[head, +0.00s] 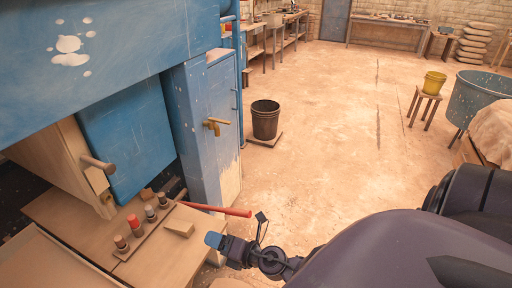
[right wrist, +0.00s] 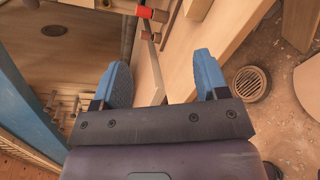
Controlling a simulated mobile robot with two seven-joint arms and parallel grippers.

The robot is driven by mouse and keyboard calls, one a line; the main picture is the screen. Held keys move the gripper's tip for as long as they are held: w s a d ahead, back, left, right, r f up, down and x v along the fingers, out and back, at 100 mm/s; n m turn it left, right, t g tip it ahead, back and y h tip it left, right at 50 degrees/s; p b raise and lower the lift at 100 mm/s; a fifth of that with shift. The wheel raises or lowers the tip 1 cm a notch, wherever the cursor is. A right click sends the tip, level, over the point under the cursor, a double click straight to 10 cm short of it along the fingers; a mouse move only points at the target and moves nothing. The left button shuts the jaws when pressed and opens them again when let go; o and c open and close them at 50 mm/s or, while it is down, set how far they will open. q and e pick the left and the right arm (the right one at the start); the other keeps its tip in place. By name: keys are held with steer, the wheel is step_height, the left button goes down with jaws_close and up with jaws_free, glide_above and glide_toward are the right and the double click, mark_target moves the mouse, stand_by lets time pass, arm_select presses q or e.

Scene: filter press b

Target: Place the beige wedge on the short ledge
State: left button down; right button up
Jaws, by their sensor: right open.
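A beige wedge (head: 179,228) lies on the wooden ledge (head: 152,265) beside the blue press, right of a row of small knobs or bottles. In the right wrist view a pale block that looks like this wedge (right wrist: 198,8) is at the top edge, partly cut off. My right gripper (head: 214,240) is just right of the wedge in the head view. Its blue fingers (right wrist: 162,80) are wide apart with nothing held between them; the wooden ledge edge shows beyond. I cannot tell which surface is the short ledge. My left gripper is not in view.
A red bar (head: 215,209) sticks out right from the ledge near my gripper. A red-topped piece (head: 134,222) stands in the row. A blue cabinet (head: 205,120) is behind. A drain (right wrist: 250,83) is in the floor.

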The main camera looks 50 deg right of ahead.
steer(key=s+f+m+g+h, duration=0.2)
steer(key=s+m, duration=0.4)
steer(key=m, duration=0.7)
steer(key=s+f+m+g+h, duration=0.2)
steer(key=s+f+m, duration=0.2)
steer(key=m, duration=0.9)
steer(key=s, duration=0.3)
steer(key=shift+d+f+h, duration=0.25)
steer(key=shift+d+h, duration=0.15)
